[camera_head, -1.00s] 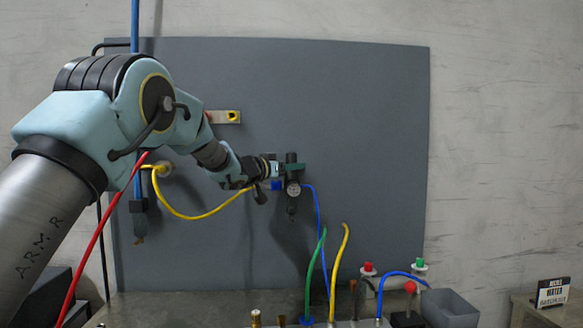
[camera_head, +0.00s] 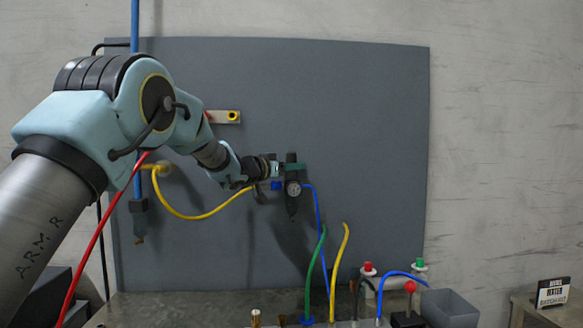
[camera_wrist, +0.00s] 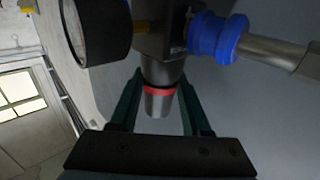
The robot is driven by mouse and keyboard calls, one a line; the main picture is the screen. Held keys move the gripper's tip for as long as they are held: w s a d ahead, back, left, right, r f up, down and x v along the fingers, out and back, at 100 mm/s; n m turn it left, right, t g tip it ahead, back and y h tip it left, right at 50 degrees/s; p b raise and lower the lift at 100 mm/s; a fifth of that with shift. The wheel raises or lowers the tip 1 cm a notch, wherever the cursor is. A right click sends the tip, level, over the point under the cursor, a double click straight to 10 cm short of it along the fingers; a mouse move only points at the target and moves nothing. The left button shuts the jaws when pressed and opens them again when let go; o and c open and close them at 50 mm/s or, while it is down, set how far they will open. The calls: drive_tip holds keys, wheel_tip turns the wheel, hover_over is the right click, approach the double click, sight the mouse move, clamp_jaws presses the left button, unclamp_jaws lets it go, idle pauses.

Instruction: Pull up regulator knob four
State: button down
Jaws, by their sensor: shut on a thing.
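The regulator (camera_head: 292,203) is a dark upright unit on the grey panel, with a round gauge (camera_head: 293,189) on its front. Its knob (camera_head: 291,157) is at the top, and my gripper (camera_head: 290,167) is on it. In the wrist view the knob (camera_wrist: 160,104) shows a dark part, a red ring and a grey end. The green fingers of my gripper (camera_wrist: 160,82) stand on both sides of it, shut on it. The gauge (camera_wrist: 92,28) and a blue fitting (camera_wrist: 215,38) are close beyond the fingers. No number is readable on the regulator.
A blue hose (camera_head: 318,225) runs down from the regulator's right side. A yellow hose (camera_head: 190,215) hangs to its left. Green and yellow hoses rise from the bench below, near a grey bin (camera_head: 450,308). The panel (camera_head: 375,140) right of the regulator is clear.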

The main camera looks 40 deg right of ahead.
drive_tip(key=shift+r+p, duration=0.75)
drive_tip(key=shift+p, duration=0.2)
drive_tip(key=shift+c, duration=1.8)
unclamp_jaws()
drive_tip(key=shift+f, duration=0.1)
drive_tip(key=shift+a, duration=0.1)
drive_tip(key=shift+a+f+b, duration=0.1)
drive_tip(key=shift+a+b, duration=0.15)
drive_tip(key=shift+b, duration=0.1)
drive_tip(key=s+a+b, duration=0.1)
drive_tip(key=a+b, duration=0.2)
drive_tip(key=a, duration=0.7)
drive_tip(key=shift+b, duration=0.4)
